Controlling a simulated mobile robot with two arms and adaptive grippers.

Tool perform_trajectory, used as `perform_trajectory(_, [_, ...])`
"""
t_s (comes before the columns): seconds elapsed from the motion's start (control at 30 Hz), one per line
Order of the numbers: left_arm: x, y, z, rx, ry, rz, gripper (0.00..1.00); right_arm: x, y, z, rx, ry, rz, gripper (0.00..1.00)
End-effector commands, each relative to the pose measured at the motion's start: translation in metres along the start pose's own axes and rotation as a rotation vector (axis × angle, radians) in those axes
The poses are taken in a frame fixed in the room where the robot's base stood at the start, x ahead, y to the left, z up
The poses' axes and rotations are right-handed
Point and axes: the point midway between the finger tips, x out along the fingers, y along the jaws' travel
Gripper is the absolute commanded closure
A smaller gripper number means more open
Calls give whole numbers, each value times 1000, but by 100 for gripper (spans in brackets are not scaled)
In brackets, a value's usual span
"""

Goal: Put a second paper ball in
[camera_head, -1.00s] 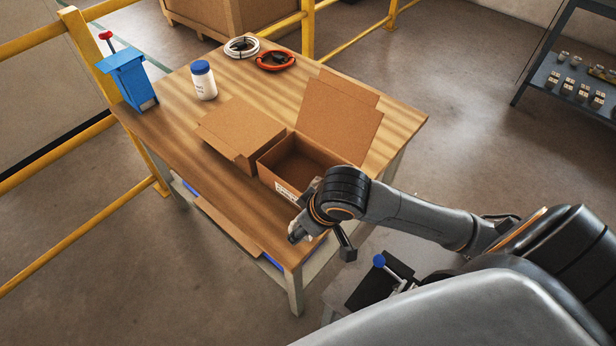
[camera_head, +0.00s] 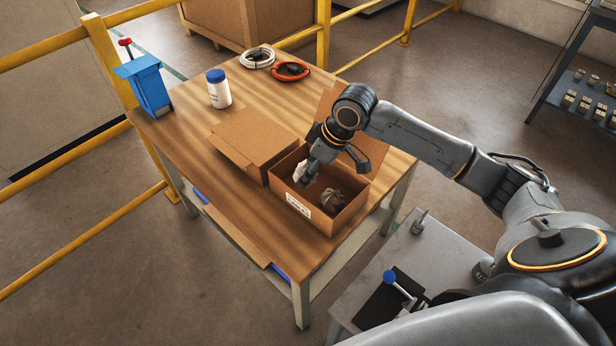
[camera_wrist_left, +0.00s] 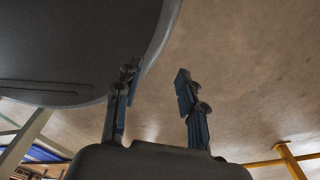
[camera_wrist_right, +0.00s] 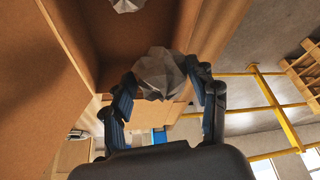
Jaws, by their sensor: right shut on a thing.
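The open cardboard box (camera_head: 328,224) stands on the wooden table, with a label on its front. One crumpled grey paper ball (camera_head: 333,199) lies inside it at the right; it shows at the top edge of the right wrist view (camera_wrist_right: 126,4). My right gripper (camera_head: 304,170) is shut on another paper ball (camera_wrist_right: 160,76) and holds it over the left part of the box opening, close to the walls. My left gripper (camera_wrist_left: 156,82) is open and empty in the left wrist view, away from the table; it is not visible in the head view.
A closed cardboard box (camera_head: 262,141) stands left of the open one. A blue device (camera_head: 149,88), a white bottle (camera_head: 219,91), a white cable coil (camera_head: 257,58) and a red coil (camera_head: 290,70) stand farther back. A yellow railing (camera_head: 82,130) runs past the left side.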

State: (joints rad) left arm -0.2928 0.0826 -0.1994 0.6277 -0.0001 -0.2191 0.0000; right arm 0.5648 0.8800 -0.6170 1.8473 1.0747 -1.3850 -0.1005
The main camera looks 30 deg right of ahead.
Motion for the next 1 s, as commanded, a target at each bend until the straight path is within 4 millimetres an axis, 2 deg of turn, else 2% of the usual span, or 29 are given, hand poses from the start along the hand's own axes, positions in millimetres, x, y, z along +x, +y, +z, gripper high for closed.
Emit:
perform_trajectory(0.13, [2,1,2,-1,-3,1,60,31,23,-1,4,-1,-2,55])
perform_trajectory(0.3, [3,3,8,-1,-12,4,60,54,40,-2,2,1,-1,55])
perform_trajectory(0.57, [4,4,11,-1,-16,5,60,69,49,-1,0,0,-1,55])
perform_trajectory(0.8, [1,5,11,-1,-17,5,60,96,49,11,-1,-1,0,55])
perform_trajectory(1.0, [2,5,11,-1,-17,5,60,96,50,11,-1,0,1,55])
